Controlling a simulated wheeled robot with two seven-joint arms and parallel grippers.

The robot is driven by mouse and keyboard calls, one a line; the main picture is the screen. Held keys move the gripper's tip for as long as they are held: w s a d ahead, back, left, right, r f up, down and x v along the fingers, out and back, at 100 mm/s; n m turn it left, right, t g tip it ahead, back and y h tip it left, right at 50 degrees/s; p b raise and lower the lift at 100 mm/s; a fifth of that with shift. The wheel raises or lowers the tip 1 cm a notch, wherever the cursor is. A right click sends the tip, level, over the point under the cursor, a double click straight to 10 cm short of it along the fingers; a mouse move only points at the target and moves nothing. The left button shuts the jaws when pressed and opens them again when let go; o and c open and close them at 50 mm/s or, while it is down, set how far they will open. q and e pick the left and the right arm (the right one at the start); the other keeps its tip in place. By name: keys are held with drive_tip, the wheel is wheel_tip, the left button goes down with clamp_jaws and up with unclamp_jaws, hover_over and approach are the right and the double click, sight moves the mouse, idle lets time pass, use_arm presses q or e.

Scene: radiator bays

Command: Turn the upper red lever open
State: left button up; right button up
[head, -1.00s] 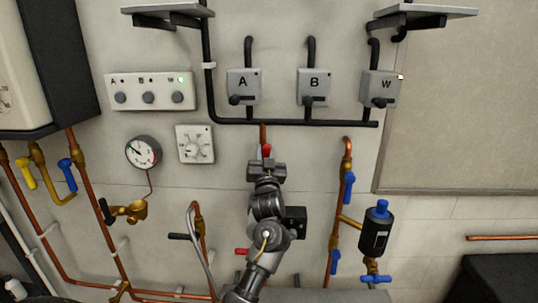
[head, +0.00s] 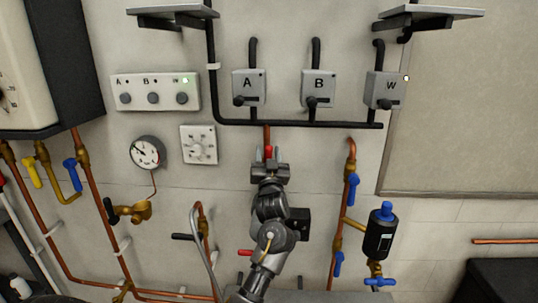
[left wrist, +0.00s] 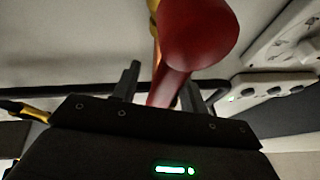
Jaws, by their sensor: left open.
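The upper red lever (head: 268,151) shows as a small red tip on the copper pipe below the black rail, mostly hidden behind my left gripper (head: 269,163). In the left wrist view the red lever (left wrist: 197,32) is large and close, with a wide rounded end and a narrower part running down between the two dark fingers of my left gripper (left wrist: 160,84). The fingers are open, one on each side of it; I cannot tell whether they touch it. A lower red lever (head: 245,252) is to the left of my arm. My right gripper is not in view.
Three grey boxes hang above: box A (head: 249,86), box B (head: 318,87) and box W (head: 385,89). A dial plate (head: 198,144) and a gauge (head: 147,152) are to the left. A blue-handled pipe (head: 351,188) and a black cylinder (head: 379,235) are to the right.

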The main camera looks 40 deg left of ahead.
use_arm(q)
drive_tip(key=shift+s+d+f, duration=0.15)
drive_tip(key=shift+s, duration=0.05)
drive_tip(key=b+v, duration=0.3)
drive_tip(key=v, duration=0.7)
drive_tip(key=shift+s+b, duration=0.15)
drive_tip(key=shift+b, duration=0.15)
drive_tip(key=shift+d, duration=0.1)
drive_tip(key=shift+c, duration=0.2)
